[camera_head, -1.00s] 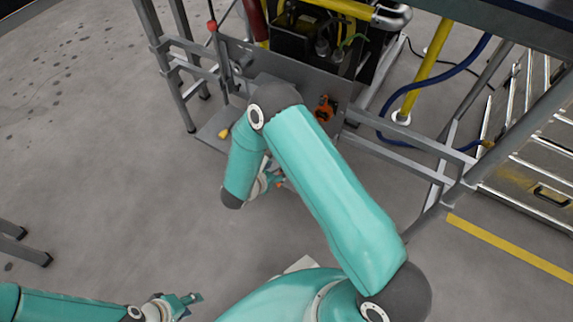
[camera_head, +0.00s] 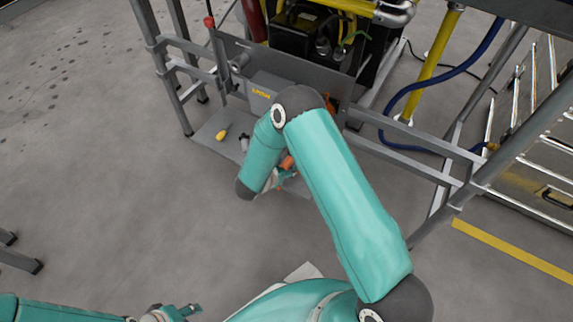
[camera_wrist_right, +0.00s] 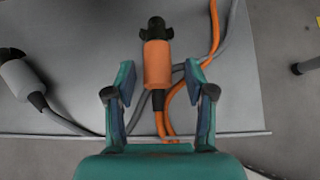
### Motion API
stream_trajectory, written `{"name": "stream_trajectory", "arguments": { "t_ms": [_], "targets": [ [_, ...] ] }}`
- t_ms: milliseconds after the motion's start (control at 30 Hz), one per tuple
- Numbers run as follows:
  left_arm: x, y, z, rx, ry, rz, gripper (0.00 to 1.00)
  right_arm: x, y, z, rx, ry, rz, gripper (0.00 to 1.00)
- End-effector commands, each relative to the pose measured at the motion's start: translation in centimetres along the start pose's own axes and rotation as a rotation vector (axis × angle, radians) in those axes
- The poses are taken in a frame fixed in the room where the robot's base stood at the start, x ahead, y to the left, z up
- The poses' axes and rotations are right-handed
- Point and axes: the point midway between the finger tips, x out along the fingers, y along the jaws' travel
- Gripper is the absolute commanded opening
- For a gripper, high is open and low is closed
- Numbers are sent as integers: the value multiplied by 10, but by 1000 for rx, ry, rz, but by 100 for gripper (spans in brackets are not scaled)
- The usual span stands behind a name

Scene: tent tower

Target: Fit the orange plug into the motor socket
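The orange plug (camera_wrist_right: 157,65) has a black tip and a black cable end. It lies on a grey plate (camera_wrist_right: 80,25), its orange cable (camera_wrist_right: 161,122) running back beneath my right gripper. My right gripper (camera_wrist_right: 159,72) is open, with one finger on each side of the plug in the picture. I see gaps on both sides; the height between them is unclear. The plug also shows in the head view (camera_head: 287,162), beside my right gripper (camera_head: 281,179). My left gripper (camera_head: 187,311) is at the bottom left, too small to judge. I cannot make out the motor socket; my right arm hides part of the machine.
A grey plug (camera_wrist_right: 19,77) lies left of the orange one. A yellow item (camera_head: 222,135) lies on the plate's left. A grey panel and box (camera_head: 262,93) stand behind, below a dark machine (camera_head: 295,33). Metal frame legs flank the plate. Open floor lies in front.

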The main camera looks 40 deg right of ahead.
Motion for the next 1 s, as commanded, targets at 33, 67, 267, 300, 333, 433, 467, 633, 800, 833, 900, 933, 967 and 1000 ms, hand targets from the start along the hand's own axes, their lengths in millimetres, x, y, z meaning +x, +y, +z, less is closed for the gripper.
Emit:
{"name": "stream_trajectory", "arguments": {
  "t_ms": [33,67,267,300,333,433,467,633,800,833,900,933,967,1000],
  "targets": [
    [0,0,0,0,0,0,40,0,0,0,0,0,0,46],
    [0,0,0,0,0,0,40,0,0,0,0,0,0,41],
    [0,0,0,0,0,0,40,0,0,0,0,0,0,8],
    [0,0,0,0,0,0,40,0,0,0,0,1,0,1],
    [0,0,0,0,0,0,40,0,0,0,0,1,0,0],
    [0,0,0,0,0,0,40,0,0,0,0,0,0,0],
    [0,0,0,0,0,0,40,0,0,0,0,0,0,0],
    [-3,1,0,0,0,0,40,-4,0,4,0,0,0,0],
    [-9,3,0,0,0,0,40,-10,0,12,0,0,0,0],
    [-10,3,0,0,0,0,40,-11,0,14,0,0,0,0],
    [-12,4,0,0,0,0,40,-14,0,17,0,0,0,0],
    [-12,4,0,0,0,0,40,-15,0,18,0,0,0,0],
    [-13,5,0,0,0,0,40,-16,0,20,0,0,1,0],
    [-14,5,0,0,0,0,40,-18,0,22,0,0,1,0]
  ]
}}
